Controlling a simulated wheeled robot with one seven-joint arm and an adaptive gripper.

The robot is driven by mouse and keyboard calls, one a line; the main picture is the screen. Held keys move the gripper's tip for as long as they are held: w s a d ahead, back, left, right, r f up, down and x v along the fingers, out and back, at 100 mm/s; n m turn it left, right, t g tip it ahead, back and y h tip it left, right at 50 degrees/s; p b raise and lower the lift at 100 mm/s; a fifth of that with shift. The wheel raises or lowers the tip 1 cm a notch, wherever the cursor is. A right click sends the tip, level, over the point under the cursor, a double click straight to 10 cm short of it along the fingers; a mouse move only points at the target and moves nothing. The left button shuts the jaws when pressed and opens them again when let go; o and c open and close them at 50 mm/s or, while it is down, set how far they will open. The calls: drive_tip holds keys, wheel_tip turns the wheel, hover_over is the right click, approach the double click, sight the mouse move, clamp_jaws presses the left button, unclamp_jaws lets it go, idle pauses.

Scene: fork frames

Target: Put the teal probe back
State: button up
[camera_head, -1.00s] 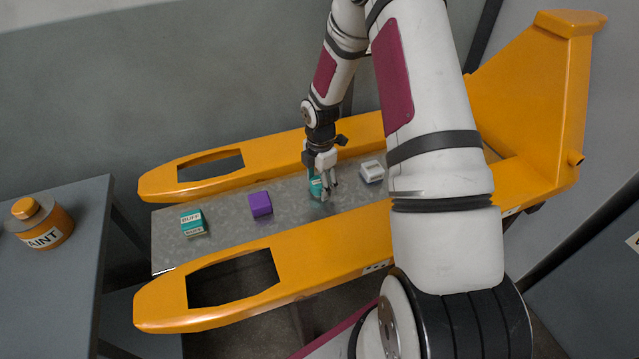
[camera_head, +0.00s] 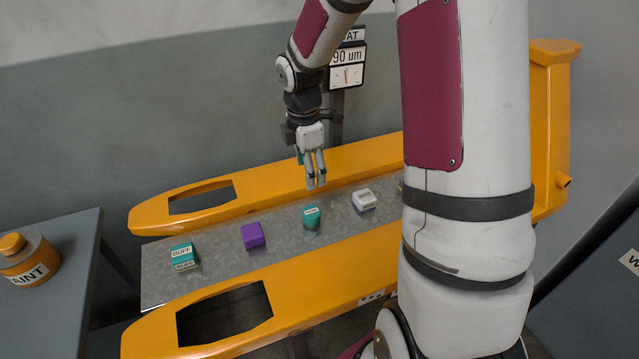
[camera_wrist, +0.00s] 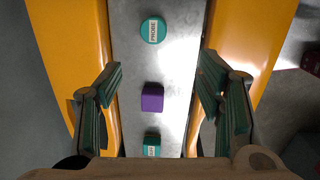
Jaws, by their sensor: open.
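The teal probe (camera_head: 311,216) is a small round teal piece on the grey plate, between the purple cube and a white block. In the wrist view the probe (camera_wrist: 153,31) shows a round top with a PROBE label. My gripper (camera_head: 316,184) is open and empty, above the plate and clear of the probe. In the wrist view its two fingers (camera_wrist: 160,95) are spread wide, with nothing between them at finger height. A gauge (camera_head: 346,66) reading 90 um stands behind the plate, partly hidden by my arm.
The grey plate (camera_head: 215,262) lies between two orange rails (camera_head: 290,283). A purple cube (camera_head: 253,236) and a teal BUFF block (camera_head: 184,257) sit to the left, a white block (camera_head: 364,199) to the right. A PAINT pot (camera_head: 28,259) stands on the left table (camera_head: 60,310).

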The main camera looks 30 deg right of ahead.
drive_tip(key=s+a+r+m+t+h, duration=0.1)
drive_tip(key=s+a+r+m, duration=0.35)
drive_tip(key=r, duration=0.55)
drive_tip(key=s+a+r+m+t, duration=0.1)
drive_tip(key=s+a+r+m, duration=0.1)
drive_tip(key=s, duration=0.4)
drive_tip(key=s+a+r+m+t+y, duration=0.1)
drive_tip(key=s+a+r+m, duration=0.2)
drive_tip(key=s+r+m, duration=0.1)
drive_tip(key=s+a+r+m+t, duration=0.1)
drive_tip(key=s+a+r+m, duration=0.2)
drive_tip(key=s, duration=0.6)
drive_tip(key=shift+m+y, duration=0.4)
drive_tip(key=shift+m, duration=0.85)
